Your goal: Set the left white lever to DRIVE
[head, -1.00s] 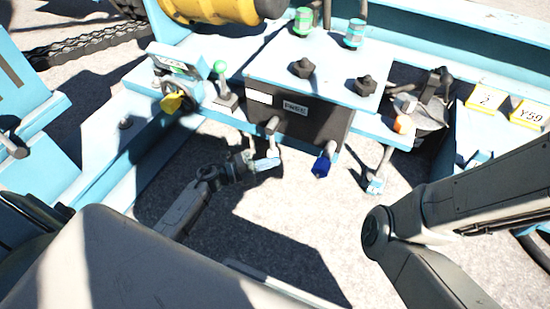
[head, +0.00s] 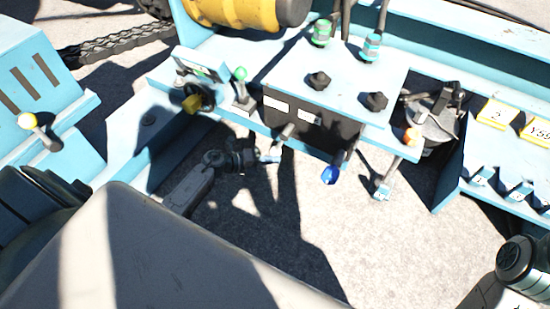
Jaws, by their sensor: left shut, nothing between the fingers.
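The lever with the whitish handle (head: 286,132) sticks out from the left part of the front of a black box (head: 335,131). I cannot tell whether the two touch. Two small pale labels (head: 309,117) sit on the box front above the lever; their words are too small to read. My right gripper is out of view; only part of its arm shows at the bottom right.
A blue-ended lever (head: 331,174) and an orange-ended lever (head: 411,136) stand to the right. Open ground lies below the box.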

